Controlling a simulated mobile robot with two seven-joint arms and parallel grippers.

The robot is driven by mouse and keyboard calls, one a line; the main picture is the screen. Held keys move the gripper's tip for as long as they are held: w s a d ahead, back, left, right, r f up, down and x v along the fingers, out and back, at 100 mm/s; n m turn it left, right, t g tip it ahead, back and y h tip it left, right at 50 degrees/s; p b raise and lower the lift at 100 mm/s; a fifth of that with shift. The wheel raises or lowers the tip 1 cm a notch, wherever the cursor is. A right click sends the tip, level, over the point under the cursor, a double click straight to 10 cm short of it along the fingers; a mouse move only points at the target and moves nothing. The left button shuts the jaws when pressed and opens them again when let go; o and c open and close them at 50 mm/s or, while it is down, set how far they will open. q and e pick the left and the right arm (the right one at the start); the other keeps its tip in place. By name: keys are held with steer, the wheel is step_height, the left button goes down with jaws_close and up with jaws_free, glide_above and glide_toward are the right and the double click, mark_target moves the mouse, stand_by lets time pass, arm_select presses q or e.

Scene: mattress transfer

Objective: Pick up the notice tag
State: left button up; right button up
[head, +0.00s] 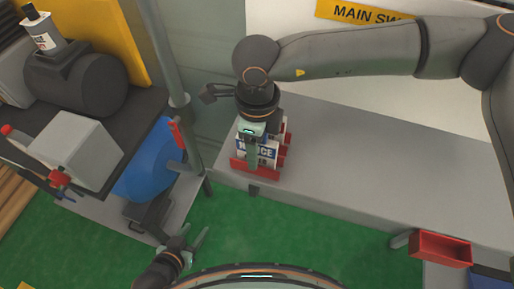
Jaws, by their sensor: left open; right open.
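The notice tag (268,151) is white with a blue band reading partly as NOTICE. It stands in a red holder (240,164) at the left end of the grey bench. My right gripper (253,155) reaches down over the tag from above, in front of part of it and covering some of the lettering. It is open; whether its fingers touch the tag cannot be told. My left gripper (193,243) is open and empty, low over the green floor at the bottom, well apart from the tag.
The grey bench (370,170) is clear to the right of the holder. A red bin (441,248) is at the lower right. A machine with a blue tank (148,165) and a grey box (78,150) stands at left. A grey post (168,55) rises beside the bench.

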jaws_close()
steer(key=shift+r, duration=0.2)
stand_by(0.6)
